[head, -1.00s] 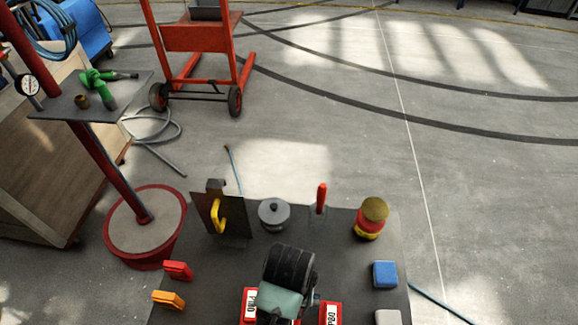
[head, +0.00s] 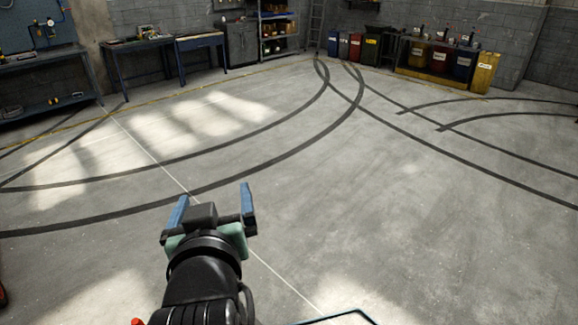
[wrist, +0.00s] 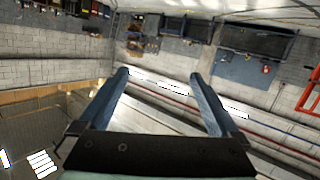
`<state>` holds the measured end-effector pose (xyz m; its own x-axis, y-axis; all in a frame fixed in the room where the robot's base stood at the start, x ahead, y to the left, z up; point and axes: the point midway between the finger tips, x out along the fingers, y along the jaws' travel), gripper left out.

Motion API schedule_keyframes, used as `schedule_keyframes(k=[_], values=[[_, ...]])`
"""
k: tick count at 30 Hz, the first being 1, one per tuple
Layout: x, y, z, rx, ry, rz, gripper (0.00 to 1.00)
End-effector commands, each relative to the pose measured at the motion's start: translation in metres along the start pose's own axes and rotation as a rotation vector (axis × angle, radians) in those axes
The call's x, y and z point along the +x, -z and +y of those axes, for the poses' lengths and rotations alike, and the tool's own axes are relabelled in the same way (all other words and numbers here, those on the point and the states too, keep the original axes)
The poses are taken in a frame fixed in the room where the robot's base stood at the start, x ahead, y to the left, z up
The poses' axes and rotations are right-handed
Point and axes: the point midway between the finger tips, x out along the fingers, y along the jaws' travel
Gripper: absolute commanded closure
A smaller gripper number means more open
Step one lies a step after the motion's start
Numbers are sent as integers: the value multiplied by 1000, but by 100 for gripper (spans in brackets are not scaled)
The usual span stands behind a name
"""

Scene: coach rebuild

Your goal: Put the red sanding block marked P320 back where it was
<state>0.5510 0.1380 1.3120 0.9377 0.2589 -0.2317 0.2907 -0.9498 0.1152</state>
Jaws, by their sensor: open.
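My gripper (head: 218,206) is raised over the bare floor in the head view, with its two blue fingers spread apart and nothing between them. In the wrist view my gripper (wrist: 160,92) is also open and empty, facing the far walls of the workshop. The red sanding block marked P320 is not visible in either view now. No sanding block can be made out.
Open concrete floor (head: 400,220) with dark curved lines lies ahead. A blue workbench (head: 150,60), a shelf (head: 279,30), several coloured bins and a yellow bin (head: 485,72) stand along the far wall. A dark blue edge (head: 335,316) shows at the bottom.

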Motion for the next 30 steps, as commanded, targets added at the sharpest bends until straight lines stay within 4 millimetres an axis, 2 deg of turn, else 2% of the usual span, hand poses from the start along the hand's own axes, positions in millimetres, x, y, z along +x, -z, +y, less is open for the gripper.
schedule_keyframes(k=[1,3,5,6,10,12,16,30], values=[[-14,48,28,21,-57,146,2],[-42,105,60,40,-126,337,2],[-72,148,83,49,-180,493,2],[-94,173,96,50,-210,590,2],[-160,228,123,42,-287,842,2],[-186,244,130,33,-312,932,2],[-211,258,135,25,-333,1016,2],[-213,259,135,24,-334,1023,2]])
